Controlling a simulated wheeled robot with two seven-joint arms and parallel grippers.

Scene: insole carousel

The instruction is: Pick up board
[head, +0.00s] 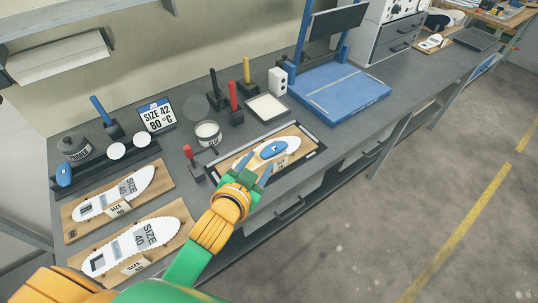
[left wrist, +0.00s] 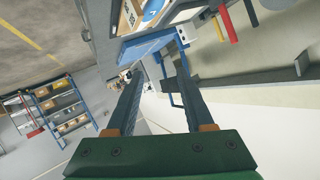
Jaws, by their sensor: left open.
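A wooden board (head: 289,157) lies on a dark-framed mat at the middle of the bench, bearing a white insole with a blue piece (head: 273,149) on top. Two more wooden boards, the upper (head: 160,182) and the lower (head: 183,240), lie at the left, each with a white insole marked SIZE 40. My left gripper (head: 253,169) is open at the near left side of the middle board, its fingers hiding part of it; I cannot tell whether they touch. In the left wrist view the open jaws (left wrist: 158,68) have nothing between them, and the blue piece (left wrist: 152,10) shows at the top edge.
Behind the middle board stand a white-filled tray (head: 267,108), a cup (head: 208,133) and upright red, black and yellow handles. A blue press (head: 340,92) stands to the right. A size sign (head: 156,115) stands at the back left. The bench front edge is close.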

